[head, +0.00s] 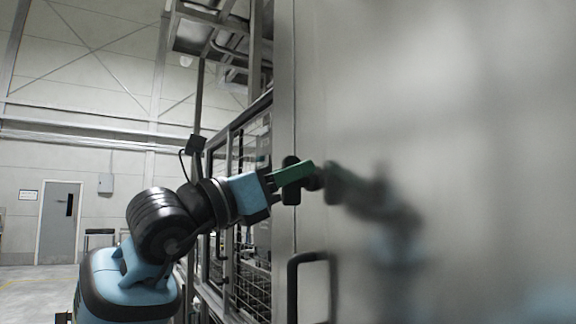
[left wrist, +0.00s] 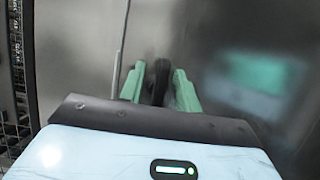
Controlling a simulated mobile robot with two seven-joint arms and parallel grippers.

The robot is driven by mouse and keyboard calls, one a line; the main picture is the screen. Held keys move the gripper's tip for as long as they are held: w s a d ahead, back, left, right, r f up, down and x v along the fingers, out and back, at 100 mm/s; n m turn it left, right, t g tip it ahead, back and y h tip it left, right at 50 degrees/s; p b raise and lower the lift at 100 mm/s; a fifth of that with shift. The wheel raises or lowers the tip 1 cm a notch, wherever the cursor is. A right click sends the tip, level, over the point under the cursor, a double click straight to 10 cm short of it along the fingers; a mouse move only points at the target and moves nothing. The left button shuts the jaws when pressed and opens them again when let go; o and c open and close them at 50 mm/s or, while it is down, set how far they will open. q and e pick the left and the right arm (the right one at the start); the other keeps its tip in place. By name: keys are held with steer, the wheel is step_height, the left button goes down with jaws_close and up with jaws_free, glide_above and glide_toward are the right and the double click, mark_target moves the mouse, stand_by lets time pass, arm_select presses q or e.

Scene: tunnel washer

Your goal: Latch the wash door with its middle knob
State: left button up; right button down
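The wash door is a tall, shiny steel panel (head: 450,100) filling the right of the head view. Its black middle knob (head: 291,194) stands out from the panel near the door's left edge. My left gripper (head: 296,173) is at the knob, with a green finger crossing in front of it and hiding its middle. In the left wrist view the dark knob (left wrist: 160,80) lies between the two green fingers, which are spread around it. A narrow gap seems to show beside it; firm contact cannot be told. My right gripper is out of view.
A black bar handle (head: 293,290) is on the door below the knob. The panel mirrors my arm and gripper. A metal frame with wire mesh (head: 250,270) runs along the left of the door. A grey door (head: 58,222) and open floor lie far left.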

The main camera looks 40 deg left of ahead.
arm_select(q)
steer(key=shift+w, duration=0.1)
jaws_close()
